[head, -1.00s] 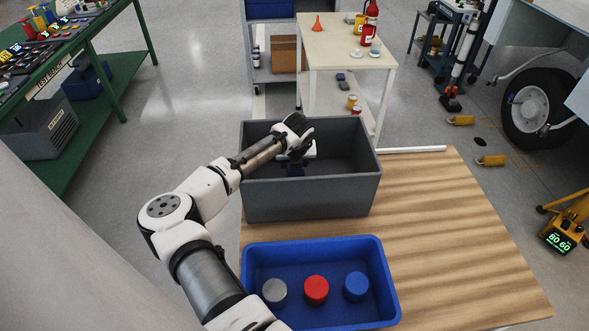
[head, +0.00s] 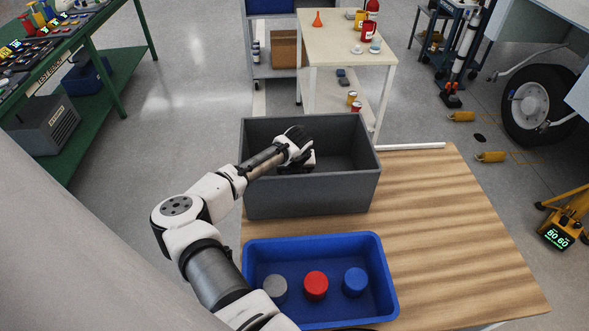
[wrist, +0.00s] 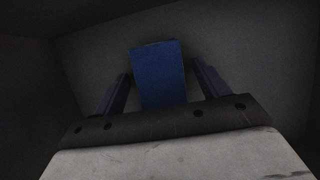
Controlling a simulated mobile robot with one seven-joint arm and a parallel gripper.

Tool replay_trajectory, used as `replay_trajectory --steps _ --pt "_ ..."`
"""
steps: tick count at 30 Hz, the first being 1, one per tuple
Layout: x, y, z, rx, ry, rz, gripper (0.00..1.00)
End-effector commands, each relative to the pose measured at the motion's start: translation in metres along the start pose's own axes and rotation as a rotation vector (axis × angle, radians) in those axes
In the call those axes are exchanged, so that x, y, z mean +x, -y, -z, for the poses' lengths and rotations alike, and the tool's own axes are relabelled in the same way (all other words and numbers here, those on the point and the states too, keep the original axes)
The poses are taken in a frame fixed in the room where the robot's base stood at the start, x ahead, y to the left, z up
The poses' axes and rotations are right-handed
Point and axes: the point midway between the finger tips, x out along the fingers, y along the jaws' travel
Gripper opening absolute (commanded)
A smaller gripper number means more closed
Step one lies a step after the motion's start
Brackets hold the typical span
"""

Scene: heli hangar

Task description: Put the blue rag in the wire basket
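My gripper (head: 298,165) reaches down inside a deep grey bin (head: 310,193) on the wooden table; its fingers are hidden by the bin's front wall in the head view. In the wrist view, a blue rectangular thing, seemingly the blue rag (wrist: 158,72), lies between the two fingers of my gripper (wrist: 160,76). The fingers stand apart, with a narrow gap showing on each side of it. The rag is hidden in the head view. I see no wire basket in either view.
A blue tray (head: 384,297) with a grey, a red and a blue cylinder stands in front of the bin. The wooden table (head: 450,230) is clear on the right. A white rod (head: 410,147) lies along its back edge.

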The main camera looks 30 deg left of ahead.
Motion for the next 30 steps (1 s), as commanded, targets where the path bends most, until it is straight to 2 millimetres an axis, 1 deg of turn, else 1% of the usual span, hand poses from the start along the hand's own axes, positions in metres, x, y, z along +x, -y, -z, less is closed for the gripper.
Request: replay_trajectory --steps 6,8,11,14,21,24,27,30 --pt "-0.002 0.000 -0.001 0.000 0.000 0.000 0.74" --pt "-0.004 0.000 -0.001 0.000 0.000 0.000 0.74" --pt "-0.014 0.000 -0.001 0.000 0.001 0.002 0.74" --pt "-0.032 0.000 -0.001 0.001 0.003 0.002 0.74" --pt "-0.084 0.000 -0.001 0.001 0.002 0.001 0.74" --pt "-0.101 0.000 -0.001 0.002 0.002 0.001 0.74" --pt "-0.113 0.000 -0.001 0.001 0.001 0.001 0.74" --pt "-0.120 0.000 -0.001 0.001 0.000 0.000 0.74"
